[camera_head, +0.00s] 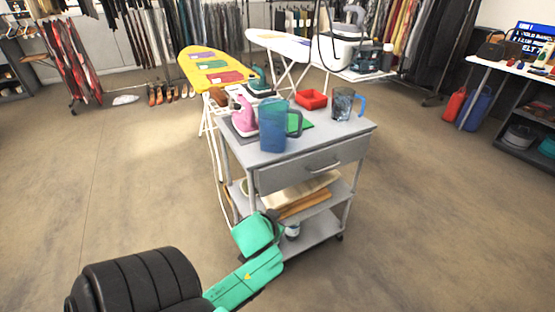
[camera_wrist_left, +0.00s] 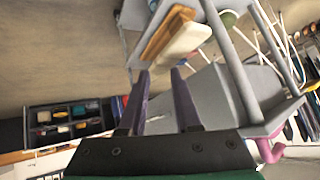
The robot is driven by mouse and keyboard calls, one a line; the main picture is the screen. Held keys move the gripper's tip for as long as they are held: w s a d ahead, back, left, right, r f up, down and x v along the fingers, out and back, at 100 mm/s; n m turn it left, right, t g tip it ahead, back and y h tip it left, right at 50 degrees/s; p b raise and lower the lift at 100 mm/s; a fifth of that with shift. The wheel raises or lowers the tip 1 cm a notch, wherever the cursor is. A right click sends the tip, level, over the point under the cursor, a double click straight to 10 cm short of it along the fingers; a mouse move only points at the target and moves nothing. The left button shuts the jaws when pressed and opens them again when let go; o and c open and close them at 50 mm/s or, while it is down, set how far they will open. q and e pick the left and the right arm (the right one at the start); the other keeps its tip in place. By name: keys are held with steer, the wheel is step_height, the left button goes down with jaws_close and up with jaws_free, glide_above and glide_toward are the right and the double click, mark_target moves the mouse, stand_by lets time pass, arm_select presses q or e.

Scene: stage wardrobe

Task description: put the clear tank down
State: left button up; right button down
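A clear, greyish tank with a blue handle (camera_head: 343,103) stands upright on the right part of the grey cart's top (camera_head: 338,134). A translucent blue tank with a dark handle (camera_head: 272,127) stands on the same top, nearer the front left. My left gripper (camera_head: 272,215) is low in front of the cart, below its top and apart from both tanks. In the left wrist view its two dark fingers (camera_wrist_left: 160,84) are spread with nothing held between them. Neither tank can be made out clearly in that view. My right gripper is out of view.
A pink iron (camera_head: 243,118), a teal iron (camera_head: 258,82) and a red tray (camera_head: 312,99) are near the tanks. Boards and folded cloth (camera_head: 305,197) lie on the cart's middle shelf. A yellow ironing board (camera_head: 212,70) stands behind.

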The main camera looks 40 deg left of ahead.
arm_select(q)
steer(key=w+a+r+n+t+y, duration=0.1)
steer(key=w+a+r+t, duration=0.2)
steer(key=r, duration=0.3)
steer(key=w+a+r+n+t+y, duration=0.1)
steer(key=w+a+r+t, duration=0.15)
steer(key=r, duration=0.35)
steer(key=t, duration=0.3)
glide_toward(300, 125)
steer(key=shift+m+t+h, duration=0.25)
steer(key=shift+m+h, duration=0.05)
steer(key=shift+m, duration=0.1)
steer(key=x, duration=0.7)
steer(key=shift+w+a, duration=0.3)
steer(key=x, duration=0.5)
steer(key=shift+w+a, duration=0.1)
steer(key=shift+a, duration=0.15)
steer(key=shift+w+a, duration=0.1)
steer(key=shift+w, duration=0.3)
steer(key=shift+s, duration=0.1)
jaws_close()
